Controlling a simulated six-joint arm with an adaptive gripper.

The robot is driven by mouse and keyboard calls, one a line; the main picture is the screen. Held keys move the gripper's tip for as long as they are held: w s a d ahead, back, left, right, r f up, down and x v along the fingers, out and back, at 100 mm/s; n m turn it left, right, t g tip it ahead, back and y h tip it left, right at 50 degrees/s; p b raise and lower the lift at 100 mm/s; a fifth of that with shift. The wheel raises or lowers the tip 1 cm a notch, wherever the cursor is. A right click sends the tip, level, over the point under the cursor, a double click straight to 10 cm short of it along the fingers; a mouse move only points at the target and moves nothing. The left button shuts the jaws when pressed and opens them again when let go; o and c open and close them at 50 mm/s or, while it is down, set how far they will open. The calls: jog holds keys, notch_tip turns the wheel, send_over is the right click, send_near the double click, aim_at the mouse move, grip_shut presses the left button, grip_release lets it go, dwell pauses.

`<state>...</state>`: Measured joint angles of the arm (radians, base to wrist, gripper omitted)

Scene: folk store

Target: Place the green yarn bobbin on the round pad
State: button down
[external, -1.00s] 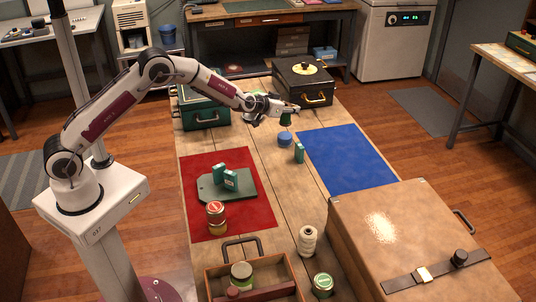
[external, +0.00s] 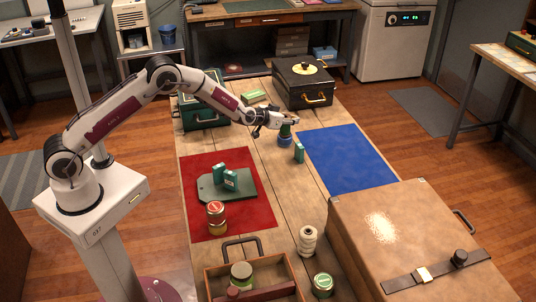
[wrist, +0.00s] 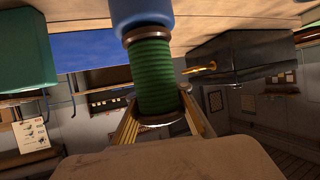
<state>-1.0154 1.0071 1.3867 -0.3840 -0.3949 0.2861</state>
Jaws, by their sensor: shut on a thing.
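The green yarn bobbin (wrist: 152,75) is held between my gripper's fingers (wrist: 160,118) in the wrist view, which looks upside down. In the external view my gripper (external: 288,122) is shut on the bobbin (external: 285,131), partly hidden, over the middle of the table. A round blue object (external: 285,142) stands directly under it. It also shows beyond the bobbin's end flange in the wrist view (wrist: 140,12); I cannot tell whether they touch. A round yellow pad (external: 305,68) with a dark centre lies on the black case, apart from my gripper.
The black case (external: 303,96) and a green box (external: 202,119) stand at the back. A teal carton (external: 299,153) is close right of the blue object. The blue mat (external: 347,160) is clear.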

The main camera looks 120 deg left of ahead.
jog(key=shift+f, duration=0.15)
jog(key=c, duration=1.8)
grip_release()
jog(key=shift+v, duration=6.05)
jog(key=shift+w+d, duration=0.1)
